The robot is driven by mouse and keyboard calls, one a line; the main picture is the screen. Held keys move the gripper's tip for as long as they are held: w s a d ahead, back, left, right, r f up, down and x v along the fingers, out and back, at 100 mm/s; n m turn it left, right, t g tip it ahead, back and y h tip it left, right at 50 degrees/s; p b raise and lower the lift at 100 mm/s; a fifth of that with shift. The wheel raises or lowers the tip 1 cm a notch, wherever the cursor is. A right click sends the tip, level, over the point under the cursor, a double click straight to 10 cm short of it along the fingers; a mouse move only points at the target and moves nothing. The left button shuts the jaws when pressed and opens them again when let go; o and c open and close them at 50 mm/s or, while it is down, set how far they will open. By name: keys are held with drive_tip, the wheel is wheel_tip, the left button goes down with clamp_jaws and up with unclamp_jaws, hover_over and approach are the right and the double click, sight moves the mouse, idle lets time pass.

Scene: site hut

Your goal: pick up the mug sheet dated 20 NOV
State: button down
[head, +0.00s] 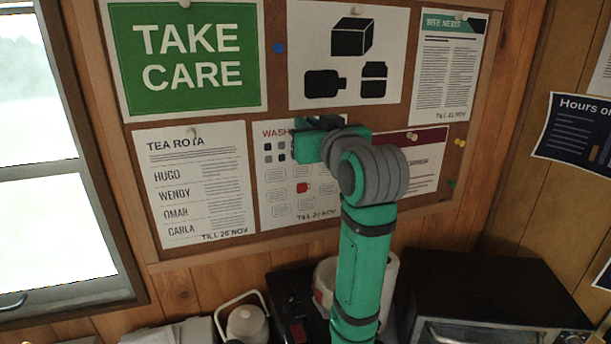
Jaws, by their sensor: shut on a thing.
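The mug sheet (300,195), headed "WASH..." with the rest hidden, hangs on the cork board in the bottom row, middle. It has small mug pictures, one of them red, and reads "TILL 20 NOV" at its foot. My gripper (308,140) is at the sheet's top edge, shut on it. My gripper and arm cover its top right part and any pin there. The sheet looks flat against the board.
The tea rota (195,185), dated 26 NOV, hangs just left. A dark-red-headed sheet (427,160) is partly hidden to the right. Above are a green TAKE CARE sign (187,55), a pictogram sheet (347,55) and site news (447,65). A kettle (246,322) and black oven (490,290) stand below.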

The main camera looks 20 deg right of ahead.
drive_tip(key=shift+s+d, duration=0.15)
drive_tip(key=shift+s, duration=2.05)
drive_tip(key=shift+s+r, duration=0.5)
drive_tip(key=shift+s, duration=0.35)
drive_tip(key=shift+s+r, duration=0.5)
drive_tip(key=shift+s, duration=0.35)
drive_tip(key=shift+s+r, duration=0.5)
drive_tip(key=shift+s, duration=0.35)
drive_tip(key=shift+w, duration=0.1)
